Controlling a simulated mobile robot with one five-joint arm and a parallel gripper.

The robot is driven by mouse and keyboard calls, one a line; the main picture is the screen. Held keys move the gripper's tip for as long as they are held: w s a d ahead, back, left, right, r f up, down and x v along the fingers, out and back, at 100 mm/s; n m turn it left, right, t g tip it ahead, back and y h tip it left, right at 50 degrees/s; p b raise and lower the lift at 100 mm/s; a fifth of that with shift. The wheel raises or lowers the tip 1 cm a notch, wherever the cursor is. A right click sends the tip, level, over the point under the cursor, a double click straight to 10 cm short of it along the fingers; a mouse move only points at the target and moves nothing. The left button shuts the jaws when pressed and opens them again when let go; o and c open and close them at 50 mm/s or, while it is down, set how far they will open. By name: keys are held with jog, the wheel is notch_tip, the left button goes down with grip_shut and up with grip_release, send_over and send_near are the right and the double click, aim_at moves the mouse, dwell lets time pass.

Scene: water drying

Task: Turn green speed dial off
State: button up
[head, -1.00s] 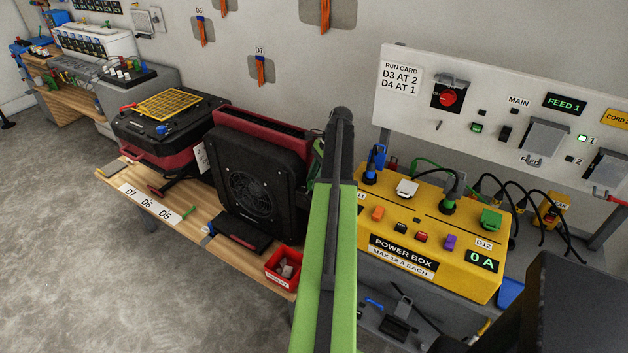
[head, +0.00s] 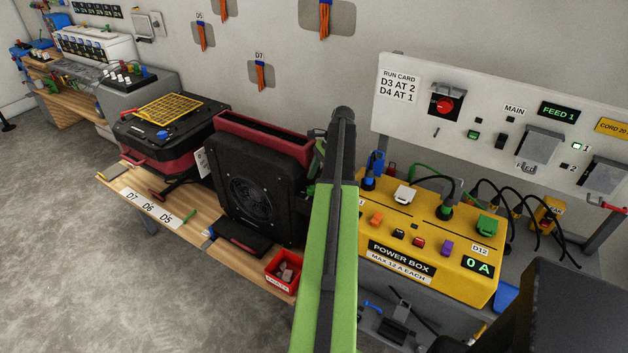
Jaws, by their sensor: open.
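No part that I can surely tell as a green speed dial shows in the head view. A black box fan (head: 255,190) with a dark red top stands on the wooden bench, left of my green arm link. A small green piece (head: 189,216) lies at the bench's front edge, near the D5 label. Another green part beside the fan is partly hidden by my arm. My gripper is not in view.
A red bin (head: 283,271) stands at the bench's front right corner. A black and red machine with a yellow grille (head: 165,108) is left of the fan. A white wall panel (head: 450,105) and black cables are behind the power box. Grey floor lies open at left.

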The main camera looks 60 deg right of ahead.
jog(key=p+v, duration=1.2)
jog(key=v, duration=0.2)
jog(key=shift+r, duration=0.25)
jog(key=shift+s+d, duration=0.1)
jog(key=m+t+h, duration=0.2)
jog(key=m+h, duration=0.1)
jog(key=m, duration=0.6)
send_near(313, 188)
jog(key=b+x, duration=0.9)
jog(key=b, duration=0.7)
jog(key=shift+r, duration=0.2)
